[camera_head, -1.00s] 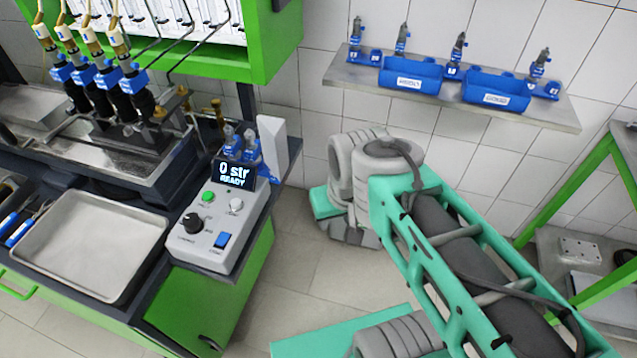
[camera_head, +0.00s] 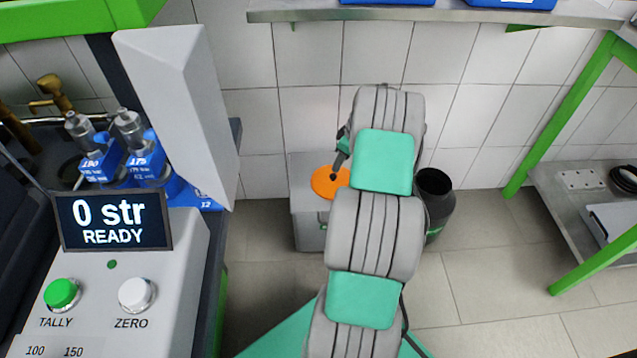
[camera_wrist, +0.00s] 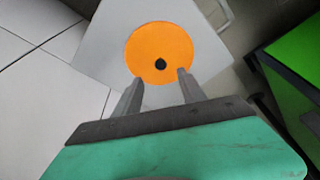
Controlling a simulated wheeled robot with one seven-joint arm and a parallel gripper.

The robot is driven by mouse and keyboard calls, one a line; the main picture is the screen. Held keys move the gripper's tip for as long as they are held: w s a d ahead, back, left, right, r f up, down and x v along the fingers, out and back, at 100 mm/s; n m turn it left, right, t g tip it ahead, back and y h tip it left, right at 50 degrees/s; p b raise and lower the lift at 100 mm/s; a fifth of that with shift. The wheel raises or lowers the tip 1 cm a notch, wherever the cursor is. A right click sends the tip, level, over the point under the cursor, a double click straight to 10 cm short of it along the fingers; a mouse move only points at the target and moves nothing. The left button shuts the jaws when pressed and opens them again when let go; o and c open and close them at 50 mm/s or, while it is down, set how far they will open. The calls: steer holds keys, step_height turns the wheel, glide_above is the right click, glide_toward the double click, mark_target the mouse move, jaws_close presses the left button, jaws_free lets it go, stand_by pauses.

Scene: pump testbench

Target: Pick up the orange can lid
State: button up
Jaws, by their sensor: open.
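The orange can lid (camera_head: 326,182) is a flat round disc with a dark knob at its centre. It lies on top of a grey box-like cabinet (camera_head: 309,226) by the tiled wall, partly hidden by my arm in the head view. In the wrist view the whole lid (camera_wrist: 160,50) shows on the pale top, with its black knob near the middle. My gripper (camera_wrist: 158,82) is open and empty there, its two fingers reaching toward the lid's near edge on either side of the knob. In the head view my gripper (camera_head: 340,160) is mostly hidden behind my arm.
A dark open-topped can (camera_head: 434,200) stands on the floor right of the cabinet. The counter console (camera_head: 110,270) is at the left. A wall shelf (camera_head: 440,14) is above, and a green-framed rack (camera_head: 590,190) is at the right. Floor between is clear.

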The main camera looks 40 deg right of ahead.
mark_target(334, 175)
steer(key=b+x, duration=0.3)
steer(key=x, duration=0.5)
steer(key=shift+w+a+f, duration=0.1)
steer(key=shift+w+f, duration=0.05)
jaws_close()
stand_by(0.3)
